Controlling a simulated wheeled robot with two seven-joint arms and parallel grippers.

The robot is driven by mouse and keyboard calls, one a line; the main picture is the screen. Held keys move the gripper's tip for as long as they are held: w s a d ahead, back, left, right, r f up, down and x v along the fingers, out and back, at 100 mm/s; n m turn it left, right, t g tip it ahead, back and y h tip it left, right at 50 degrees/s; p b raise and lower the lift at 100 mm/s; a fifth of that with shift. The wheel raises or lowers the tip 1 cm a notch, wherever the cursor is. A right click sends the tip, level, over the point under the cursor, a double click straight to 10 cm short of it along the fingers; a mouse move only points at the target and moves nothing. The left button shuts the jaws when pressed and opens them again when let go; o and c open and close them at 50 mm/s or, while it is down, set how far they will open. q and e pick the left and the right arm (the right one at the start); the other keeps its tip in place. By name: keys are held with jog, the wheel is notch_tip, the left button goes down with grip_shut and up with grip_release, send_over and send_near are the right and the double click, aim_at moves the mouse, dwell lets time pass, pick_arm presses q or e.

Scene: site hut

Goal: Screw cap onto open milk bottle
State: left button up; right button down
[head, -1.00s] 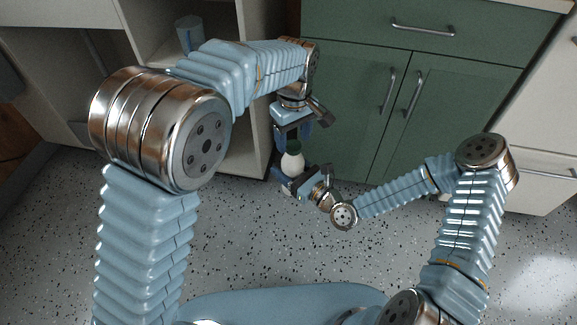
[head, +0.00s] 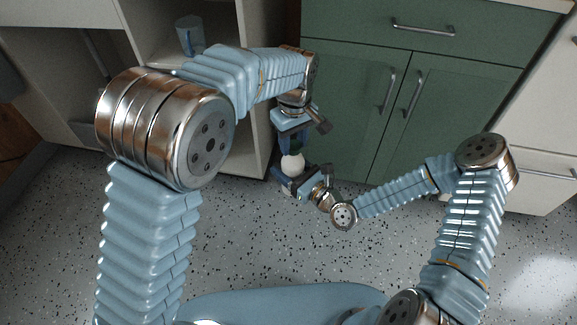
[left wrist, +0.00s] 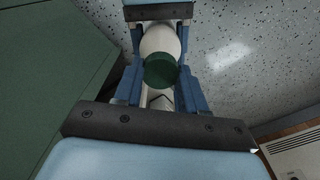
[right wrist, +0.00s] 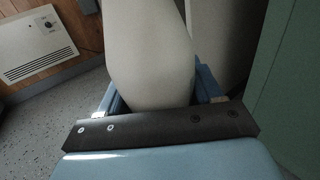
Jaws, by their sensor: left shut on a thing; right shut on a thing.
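The white milk bottle (head: 292,162) is held upright in front of the green cabinet. My right gripper (head: 288,181) is shut on its body from the side; the right wrist view shows the large pale bottle body (right wrist: 150,55) close up. My left gripper (head: 291,144) reaches down from above and is shut on the green cap (left wrist: 161,72), which sits between its blue fingers at the bottle's top in the left wrist view. How far the cap is threaded cannot be seen. In the head view the fingers mostly hide the cap.
Green cabinet doors (head: 420,100) with metal handles stand just behind the grippers. A blue mug (head: 190,35) stands in the open shelf unit at upper left. A wall heater (right wrist: 38,42) shows in the right wrist view. The speckled floor (head: 250,245) below is clear.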

pick_arm(q)
jog(key=m, duration=0.4)
jog(key=shift+a+m, duration=0.1)
jog(key=shift+m, duration=0.2)
jog(key=m, duration=0.3)
jog(key=shift+m, duration=0.3)
jog(key=m, duration=0.5)
jog(key=shift+m, duration=0.4)
jog(key=o, duration=1.2)
jog(key=shift+c, duration=0.2)
jog(key=shift+r, duration=2.25)
jog(key=shift+s+d, duration=0.1)
jog(key=shift+d, duration=0.1)
jog(key=shift+c, duration=0.4)
